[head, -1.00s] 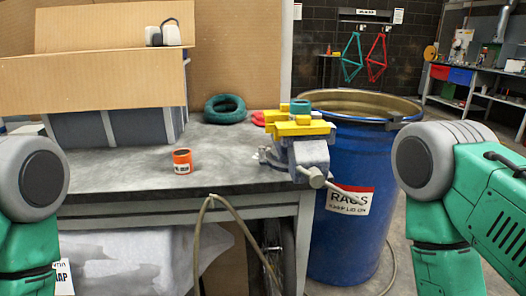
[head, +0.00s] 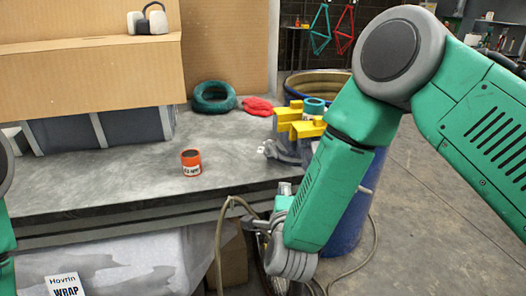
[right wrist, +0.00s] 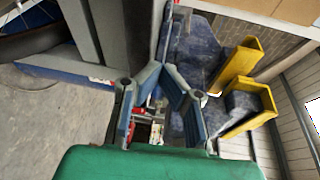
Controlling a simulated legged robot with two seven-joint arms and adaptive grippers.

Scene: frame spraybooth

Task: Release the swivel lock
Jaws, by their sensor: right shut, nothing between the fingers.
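The bench vise has yellow jaw pads (head: 300,120) and stands at the right end of the grey workbench, largely hidden behind my right arm in the head view. A small grey part with a pale end (head: 267,149) sticks out left at its base; I cannot tell whether this is the swivel lock. In the right wrist view the vise's blue-grey body (right wrist: 197,52) fills the upper right. My right gripper (right wrist: 162,76) is shut and empty, beside the vise body; contact is unclear. In the head view it is low by the bench's front edge. My left gripper is out of view.
An orange can (head: 191,162) stands on the workbench (head: 120,180). A green coil (head: 213,97), a red cloth (head: 258,106) and a cardboard box (head: 90,75) are behind it. A blue drum (head: 347,225) stands right of the vise. A hose (head: 221,250) hangs in front.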

